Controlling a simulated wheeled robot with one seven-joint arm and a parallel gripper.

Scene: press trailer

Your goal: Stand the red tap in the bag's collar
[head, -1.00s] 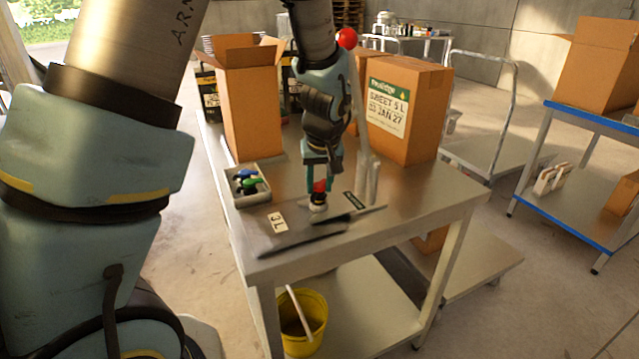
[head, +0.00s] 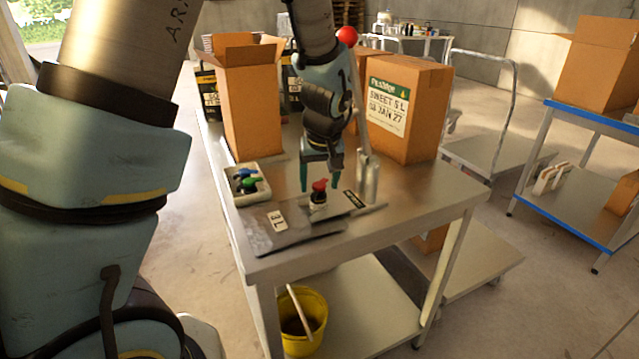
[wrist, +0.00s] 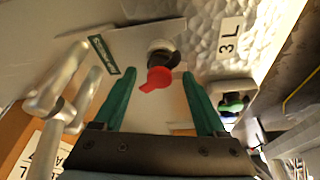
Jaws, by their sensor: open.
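The red tap (head: 319,187) stands upright at the collar (head: 318,198) of the silvery bag (head: 290,229), which lies flat on the steel table. The tap's red top also shows in the wrist view (wrist: 157,78), with the pale collar (wrist: 161,46) around or just beneath its dark body; its exact seating cannot be told. My gripper (head: 320,184) is open, with its green fingers above and behind the tap. In the wrist view my gripper (wrist: 157,85) has a finger on each side of the tap, apart from it. Nothing is held.
A tray (head: 262,193) of blue, green and dark taps stands left of the bag. A metal post fixture (head: 369,180) stands close on the right. Cardboard boxes (head: 254,105) rise behind. The table's right part is clear.

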